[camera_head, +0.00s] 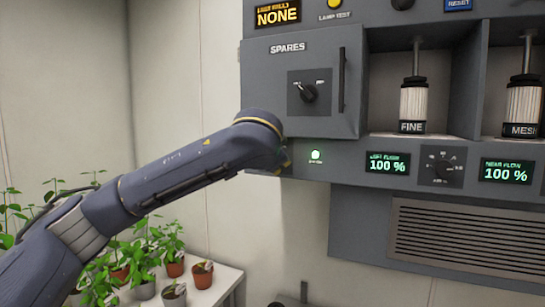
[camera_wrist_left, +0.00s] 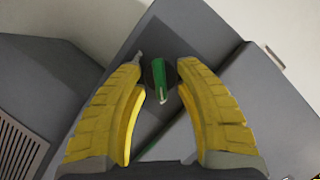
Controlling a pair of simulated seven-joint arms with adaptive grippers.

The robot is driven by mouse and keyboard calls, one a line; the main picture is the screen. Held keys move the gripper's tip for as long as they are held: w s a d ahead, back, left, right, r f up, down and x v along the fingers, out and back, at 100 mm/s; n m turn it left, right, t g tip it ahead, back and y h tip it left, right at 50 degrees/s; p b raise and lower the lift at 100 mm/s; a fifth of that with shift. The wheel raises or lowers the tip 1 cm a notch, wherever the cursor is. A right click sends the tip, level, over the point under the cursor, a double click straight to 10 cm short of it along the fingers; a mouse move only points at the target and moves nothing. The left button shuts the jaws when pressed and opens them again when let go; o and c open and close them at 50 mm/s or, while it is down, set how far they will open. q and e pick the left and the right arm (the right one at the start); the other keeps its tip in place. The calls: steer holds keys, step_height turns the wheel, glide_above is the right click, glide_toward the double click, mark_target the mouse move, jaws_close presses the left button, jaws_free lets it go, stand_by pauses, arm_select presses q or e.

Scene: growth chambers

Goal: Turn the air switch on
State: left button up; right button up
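A green switch handle (camera_wrist_left: 160,80) with a pale tip stands on a dark round base on a grey panel face in the left wrist view. I take it to be the air switch; no label on it is readable. My left gripper (camera_wrist_left: 161,62) has its two yellow fingers apart, one on each side of the handle, with no clear contact visible. In the head view my left arm reaches to the lower left corner of the grey cabinet, and its forearm and wrist hide the gripper and the switch. My right gripper is not in view.
The cabinet has a SPARES door (camera_head: 270,85) with a black knob (camera_head: 307,92), a lit green lamp (camera_head: 316,155), a left flow display (camera_head: 388,163) reading 100 %, and a second dial (camera_head: 441,167). Potted plants stand on a white table (camera_head: 222,282) below my left arm.

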arm_select(q)
steer(key=v, duration=1.2)
steer(key=shift+f, duration=0.15)
